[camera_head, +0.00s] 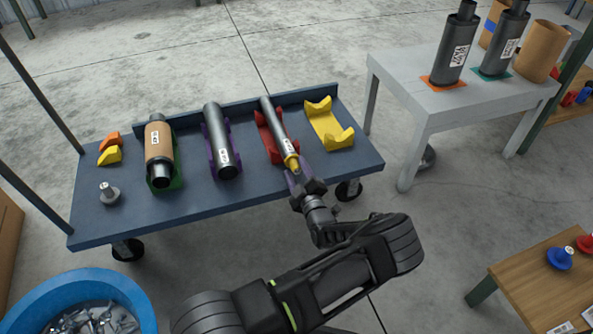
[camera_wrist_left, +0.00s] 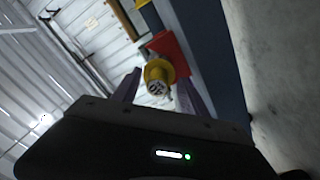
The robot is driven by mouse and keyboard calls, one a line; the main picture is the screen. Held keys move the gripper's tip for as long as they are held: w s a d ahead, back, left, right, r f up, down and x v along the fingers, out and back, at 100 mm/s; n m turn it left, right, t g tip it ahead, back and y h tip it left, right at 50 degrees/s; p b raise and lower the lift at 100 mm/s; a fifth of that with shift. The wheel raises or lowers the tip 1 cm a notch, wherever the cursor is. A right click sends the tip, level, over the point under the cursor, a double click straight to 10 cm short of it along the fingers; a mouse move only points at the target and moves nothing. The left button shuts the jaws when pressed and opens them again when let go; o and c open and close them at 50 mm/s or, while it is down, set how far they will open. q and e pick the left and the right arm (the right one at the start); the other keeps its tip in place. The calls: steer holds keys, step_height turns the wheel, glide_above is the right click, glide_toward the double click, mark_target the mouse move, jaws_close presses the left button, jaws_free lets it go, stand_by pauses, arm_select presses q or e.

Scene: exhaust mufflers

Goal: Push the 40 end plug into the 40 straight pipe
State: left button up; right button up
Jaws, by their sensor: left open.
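A slim dark pipe (camera_head: 278,122) with a white label lies in a red cradle (camera_head: 263,136) on the blue cart. A yellow plug (camera_head: 291,162) sits at the pipe's near end, in line with it; how deep it is in cannot be told. The yellow plug (camera_wrist_left: 158,72) also shows in the left wrist view, in front of the red cradle (camera_wrist_left: 175,46). My left gripper (camera_head: 298,177) is open just in front of the plug, its purplish fingers to either side of the plug's near end. Whether they touch it is unclear. My right gripper is not in view.
The blue cart (camera_head: 230,190) also holds a thicker dark pipe (camera_head: 216,135) in a purple cradle, a brown-wrapped muffler (camera_head: 160,148) in a green cradle, an empty yellow cradle (camera_head: 328,124) and a grey plug (camera_head: 110,195). A grey table (camera_head: 400,80) stands at right.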

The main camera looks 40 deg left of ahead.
arm_select(q)
steer(key=shift+d, duration=0.1)
steer(key=p+v, duration=0.3)
steer(key=v, duration=0.4)
steer(key=shift+s+d, duration=0.2)
steer(key=shift+d, duration=0.1)
steer(key=shift+r, duration=0.1)
stand_by(0.5)
